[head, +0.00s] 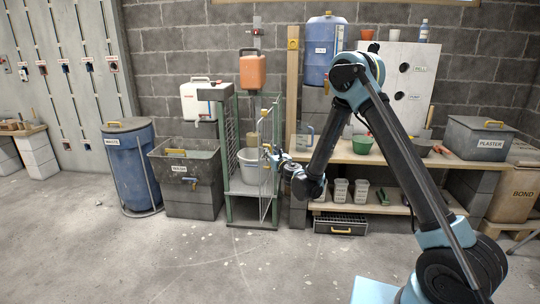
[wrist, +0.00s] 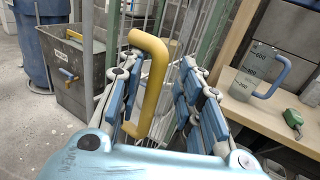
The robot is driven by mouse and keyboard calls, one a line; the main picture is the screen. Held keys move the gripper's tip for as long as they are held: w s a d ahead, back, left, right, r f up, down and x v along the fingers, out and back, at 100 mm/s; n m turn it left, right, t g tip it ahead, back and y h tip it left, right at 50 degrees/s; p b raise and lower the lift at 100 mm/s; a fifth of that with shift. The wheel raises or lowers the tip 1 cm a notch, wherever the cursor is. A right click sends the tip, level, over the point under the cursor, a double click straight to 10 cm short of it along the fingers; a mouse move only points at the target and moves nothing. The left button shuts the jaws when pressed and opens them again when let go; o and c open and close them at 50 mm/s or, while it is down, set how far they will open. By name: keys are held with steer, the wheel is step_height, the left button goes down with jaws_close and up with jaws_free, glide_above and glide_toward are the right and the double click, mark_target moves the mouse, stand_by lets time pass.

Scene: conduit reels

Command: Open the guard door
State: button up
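The guard door (head: 265,180) is a narrow pale mesh panel at the right front of a green-framed cage (head: 231,165). It shows at a steep angle, and the cage front left of it looks uncovered, so it appears partly open. A yellow bar handle (wrist: 152,80) stands upright in the wrist view. My gripper (wrist: 152,108) has its blue-padded fingers on either side of this handle, with a gap on the right, so it looks open around it. In the head view my gripper (head: 272,157) is at the door's right side, about mid-height.
A white bucket (head: 249,165) sits on the cage shelf. A grey wash trough (head: 188,200) and a blue barrel (head: 132,165) stand to the left. A wooden workbench (head: 345,156) is close on the right, with a measuring jug (wrist: 255,70). The floor in front is clear.

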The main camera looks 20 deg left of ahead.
steer(key=v, duration=0.7)
steer(key=shift+s+d, duration=0.15)
steer(key=shift+s, duration=0.05)
stand_by(0.3)
